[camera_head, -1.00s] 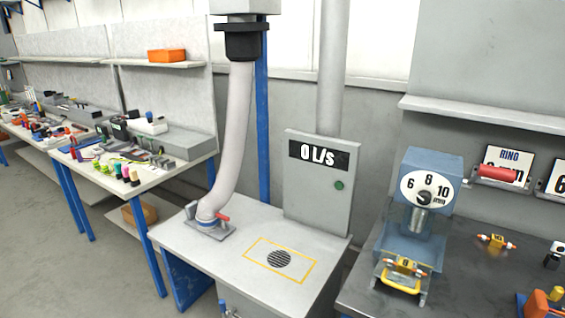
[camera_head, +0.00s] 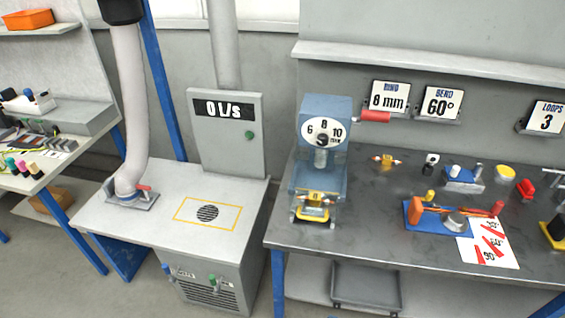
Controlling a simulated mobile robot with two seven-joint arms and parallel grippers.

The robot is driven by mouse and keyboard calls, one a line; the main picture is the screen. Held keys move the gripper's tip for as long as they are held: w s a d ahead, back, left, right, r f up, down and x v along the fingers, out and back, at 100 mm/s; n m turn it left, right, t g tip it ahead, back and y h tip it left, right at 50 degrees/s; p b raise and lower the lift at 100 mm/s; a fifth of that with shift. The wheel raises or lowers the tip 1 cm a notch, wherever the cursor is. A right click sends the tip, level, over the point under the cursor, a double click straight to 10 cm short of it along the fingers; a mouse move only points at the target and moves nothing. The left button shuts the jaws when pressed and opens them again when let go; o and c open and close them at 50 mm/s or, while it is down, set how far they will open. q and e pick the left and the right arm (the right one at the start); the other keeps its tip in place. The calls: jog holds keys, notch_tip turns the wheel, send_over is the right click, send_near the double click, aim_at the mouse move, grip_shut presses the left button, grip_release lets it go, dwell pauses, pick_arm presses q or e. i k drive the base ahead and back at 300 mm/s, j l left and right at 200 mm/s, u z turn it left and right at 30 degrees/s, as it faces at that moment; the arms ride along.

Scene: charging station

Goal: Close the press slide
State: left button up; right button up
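The press (camera_head: 322,125) is a blue-grey machine with a white dial marked 6, 8 and 10, standing upright at the left end of the dark worktable. Its slide (camera_head: 312,213) has a yellow handle at the front of the press base. A small yellow and orange fitting (camera_head: 316,196) sits on the slide below the press head. The slide appears to project forward, but its exact travel is hard to tell. A red cylinder (camera_head: 375,116) sticks out at the press's upper right, seemingly a lever grip. Neither of my grippers shows.
The dark table (camera_head: 370,230) holds a blue bending fixture (camera_head: 415,212), a sheet with red angle marks (camera_head: 488,245) and another yellow fitting (camera_head: 385,161). A grey bench (camera_head: 165,235) with a hose stands left. The table front right of the press is clear.

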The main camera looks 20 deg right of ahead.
aim_at(301, 207)
jog(key=i+l+z, duration=0.1)
jog(key=l+z, duration=0.25)
jog(key=z, duration=0.15)
jog(key=i+l+z, duration=0.15)
jog(key=l+z, duration=0.3)
jog(key=j, duration=0.1)
